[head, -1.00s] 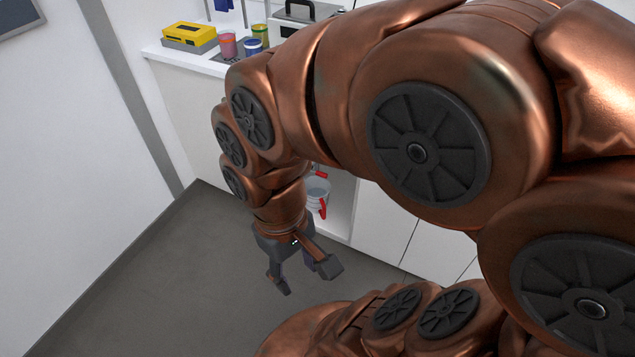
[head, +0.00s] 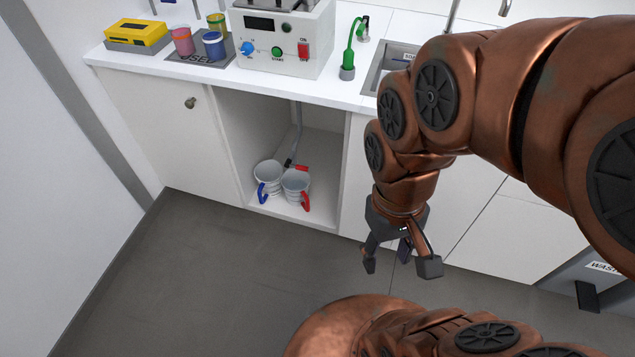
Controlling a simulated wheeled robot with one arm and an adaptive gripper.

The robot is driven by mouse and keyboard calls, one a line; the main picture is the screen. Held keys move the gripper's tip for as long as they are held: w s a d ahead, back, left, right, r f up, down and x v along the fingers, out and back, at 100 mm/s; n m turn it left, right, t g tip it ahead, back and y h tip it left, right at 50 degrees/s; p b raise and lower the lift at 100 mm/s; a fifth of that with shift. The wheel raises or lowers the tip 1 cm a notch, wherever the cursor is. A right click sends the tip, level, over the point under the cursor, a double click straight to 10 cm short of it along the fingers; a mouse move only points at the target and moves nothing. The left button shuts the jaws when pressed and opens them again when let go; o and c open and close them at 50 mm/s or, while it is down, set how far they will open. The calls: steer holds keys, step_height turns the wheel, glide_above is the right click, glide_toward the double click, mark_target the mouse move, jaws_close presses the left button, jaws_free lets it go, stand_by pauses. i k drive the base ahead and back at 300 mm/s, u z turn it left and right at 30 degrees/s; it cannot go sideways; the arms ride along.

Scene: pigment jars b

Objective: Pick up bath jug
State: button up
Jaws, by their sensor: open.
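Two pale grey jugs stand side by side in the open bay under the counter in the head view. The left jug (head: 268,174) has a blue handle at its front. The right jug (head: 296,186) has a red handle at its front. I cannot tell which of them is the bath jug. My gripper (head: 401,265) points down over the floor, to the right of the jugs and in front of a closed cabinet door. Its fingers are spread apart with nothing between them.
The open bay has side walls and a low floor panel (head: 325,221); a pipe (head: 297,135) comes down behind the jugs. The counter (head: 180,76) above holds a white machine (head: 282,40), several coloured jars and a yellow box (head: 137,33). The grey floor (head: 200,270) is clear.

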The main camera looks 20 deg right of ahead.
mark_target(295, 184)
steer(key=k, duration=1.1)
steer(key=z, duration=1.1)
steer(key=i, duration=1.1)
steer(key=u, duration=0.5)
